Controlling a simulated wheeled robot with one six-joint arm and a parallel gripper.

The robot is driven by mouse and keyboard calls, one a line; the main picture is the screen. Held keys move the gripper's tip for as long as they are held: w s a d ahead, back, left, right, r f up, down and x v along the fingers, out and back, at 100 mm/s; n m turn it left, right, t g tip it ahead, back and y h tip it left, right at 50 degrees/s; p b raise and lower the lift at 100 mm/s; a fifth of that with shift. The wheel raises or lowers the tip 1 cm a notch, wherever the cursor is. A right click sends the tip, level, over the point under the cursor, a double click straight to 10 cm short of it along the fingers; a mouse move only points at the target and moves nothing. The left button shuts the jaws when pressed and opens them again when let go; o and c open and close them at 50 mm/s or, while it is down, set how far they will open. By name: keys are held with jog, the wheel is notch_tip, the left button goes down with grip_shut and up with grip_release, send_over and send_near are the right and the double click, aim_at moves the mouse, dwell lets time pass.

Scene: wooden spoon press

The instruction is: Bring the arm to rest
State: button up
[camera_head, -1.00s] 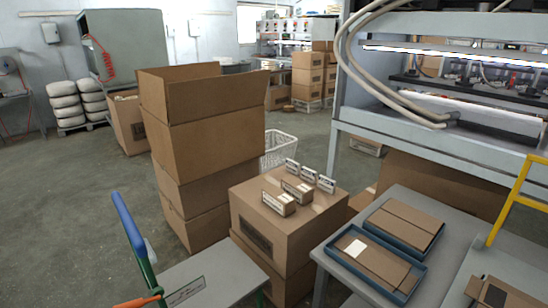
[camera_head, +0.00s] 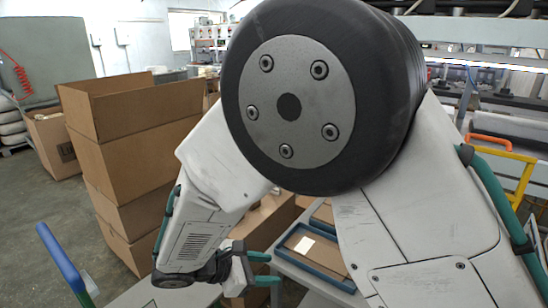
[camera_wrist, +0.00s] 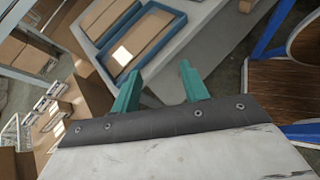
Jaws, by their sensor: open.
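My arm fills the middle of the head view, its large dark joint near the camera. My gripper (camera_head: 262,268) is low in the head view, with two green fingers pointing right toward the blue tray (camera_head: 318,258). In the wrist view the fingers of my gripper (camera_wrist: 160,88) stand apart with nothing between them. The blue tray (camera_wrist: 112,61) with a flat brown carton and a white label lies on the grey table beyond the fingertips. My arm hides much of the table and the stacked boxes.
A tall stack of cartons (camera_head: 135,130) with an open box on top stands at the left. A blue-ended rail (camera_head: 58,250) is at the lower left. A yellow frame (camera_head: 520,165) stands at the right. The floor (camera_head: 45,195) at the left is clear.

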jog(key=s+d+r+m+g+y, duration=0.1)
jog(key=s+d+r+m+y, duration=0.2)
jog(key=s+d+r+m, duration=0.3)
jog(key=s+d+r+m+g+y, duration=0.1)
jog(key=s+d+r+m+y, duration=0.3)
jog(key=d, duration=0.9)
jog(key=s+d+r+m+g+y, duration=0.1)
jog(key=s+d+r+m+y, duration=0.2)
jog(key=s+d+r+m, duration=0.5)
jog(key=s+d+m, duration=0.1)
jog(key=d+m, duration=0.1)
jog(key=m, duration=0.1)
jog(key=shift+s+r+g+y, duration=0.25)
jog(key=shift+r+g+y, duration=0.05)
jog(key=shift+r+y, duration=0.1)
